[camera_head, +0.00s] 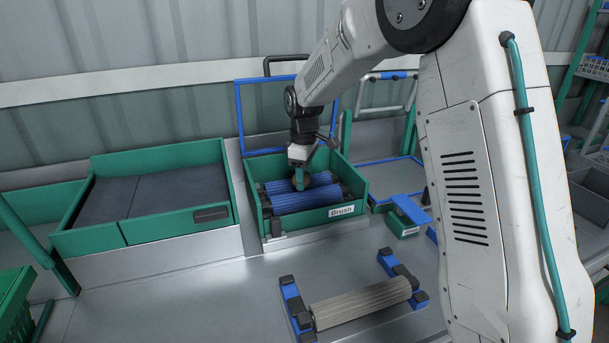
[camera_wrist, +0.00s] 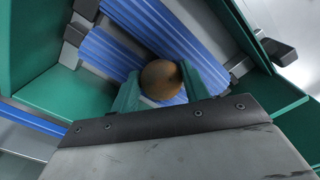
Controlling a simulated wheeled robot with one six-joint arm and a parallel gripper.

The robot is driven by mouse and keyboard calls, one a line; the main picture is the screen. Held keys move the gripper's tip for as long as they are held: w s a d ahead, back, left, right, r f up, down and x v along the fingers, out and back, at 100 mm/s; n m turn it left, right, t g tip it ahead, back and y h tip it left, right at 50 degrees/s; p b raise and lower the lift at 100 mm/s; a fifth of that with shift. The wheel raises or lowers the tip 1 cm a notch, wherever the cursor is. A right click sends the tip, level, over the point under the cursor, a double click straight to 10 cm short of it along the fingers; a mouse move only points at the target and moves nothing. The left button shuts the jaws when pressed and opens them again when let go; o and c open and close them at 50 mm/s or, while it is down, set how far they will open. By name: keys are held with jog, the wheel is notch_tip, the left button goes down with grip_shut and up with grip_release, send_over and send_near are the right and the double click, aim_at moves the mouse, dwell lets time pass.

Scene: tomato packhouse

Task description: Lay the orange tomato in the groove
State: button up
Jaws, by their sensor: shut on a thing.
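The tomato (camera_wrist: 160,79), brownish orange and round, sits between the two green fingers of my gripper (camera_wrist: 158,92) in the wrist view. My gripper is shut on it. In the head view my gripper (camera_head: 299,182) reaches down into the green box labelled "Brush" (camera_head: 342,211). Blue ribbed rollers (camera_head: 305,200) lie side by side in this box, and the groove runs between them. The tomato is at the rollers, over the groove as seen from the wrist. I cannot tell whether it touches them. In the head view the fingers mostly hide it.
A green-walled tray with a dark floor (camera_head: 150,197) stands left of the box. A loose grey roller on blue end supports (camera_head: 360,302) lies on the metal bench in front. A small green and blue box (camera_head: 408,216) stands to the right. Blue frame bars (camera_head: 239,115) rise behind.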

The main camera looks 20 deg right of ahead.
jog(key=shift+f, duration=0.4)
jog(key=o, duration=0.8)
jog(key=c, duration=0.3)
jog(key=shift+r, duration=3.55)
